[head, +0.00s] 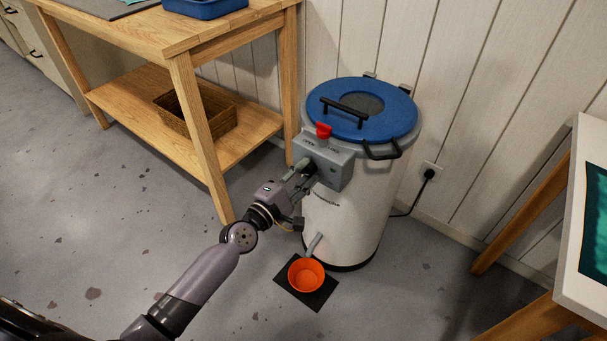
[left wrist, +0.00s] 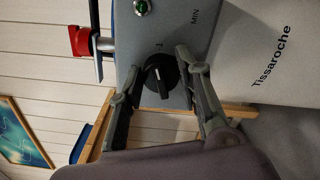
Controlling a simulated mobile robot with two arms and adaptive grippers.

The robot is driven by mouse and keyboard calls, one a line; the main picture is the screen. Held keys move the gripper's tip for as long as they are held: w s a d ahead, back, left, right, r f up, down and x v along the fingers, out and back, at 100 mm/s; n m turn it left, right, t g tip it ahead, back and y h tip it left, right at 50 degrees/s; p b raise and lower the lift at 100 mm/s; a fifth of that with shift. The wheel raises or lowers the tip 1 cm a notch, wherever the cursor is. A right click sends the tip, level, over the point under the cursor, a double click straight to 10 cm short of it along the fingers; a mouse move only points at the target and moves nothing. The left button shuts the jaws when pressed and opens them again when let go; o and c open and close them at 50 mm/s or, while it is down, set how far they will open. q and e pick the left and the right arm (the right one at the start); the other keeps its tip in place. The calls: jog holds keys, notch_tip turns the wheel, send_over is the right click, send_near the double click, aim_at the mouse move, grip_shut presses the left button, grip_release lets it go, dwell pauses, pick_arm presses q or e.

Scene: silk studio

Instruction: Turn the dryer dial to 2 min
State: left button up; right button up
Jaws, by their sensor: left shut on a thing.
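The dryer (head: 345,215) is a white drum with a blue lid (head: 385,113) and a grey control box (head: 338,168) on its front. The black round dial (left wrist: 161,76) with a white pointer mark shows in the left wrist view, below the print MIN and a small numeral mark. I cannot read the setting surely. My left gripper (head: 302,170) reaches the box from the left. In the left wrist view its two fingers (left wrist: 156,80) are on either side of the dial, shut on it. In the head view the gripper largely hides the dial. My right gripper is out of view.
A red handle (head: 324,131) is on top of the control box, and a green-lit button (left wrist: 142,7) is near the dial. An orange bowl (head: 306,274) stands on a black mat (head: 323,298) below the spout. A wooden bench (head: 170,38) is at left, another table (head: 583,185) at right.

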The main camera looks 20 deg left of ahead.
pick_arm(q)
jog(key=m, duration=0.4)
jog(key=shift+m, duration=0.3)
jog(key=shift+a+f+m+p, duration=0.15)
jog(key=shift+m+p, duration=1.4)
jog(key=shift+m, duration=1.9)
jog(key=shift+d+f+m+p, duration=0.15)
jog(key=shift+m+p, duration=1.35)
jog(key=shift+m, duration=1.95)
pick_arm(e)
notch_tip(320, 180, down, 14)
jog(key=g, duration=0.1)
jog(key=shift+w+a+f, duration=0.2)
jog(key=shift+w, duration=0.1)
pick_arm(q)
jog(key=shift+a, duration=0.1)
jog(key=o, duration=1.1)
jog(key=v, duration=1.2)
jog(key=shift+r, duration=0.1)
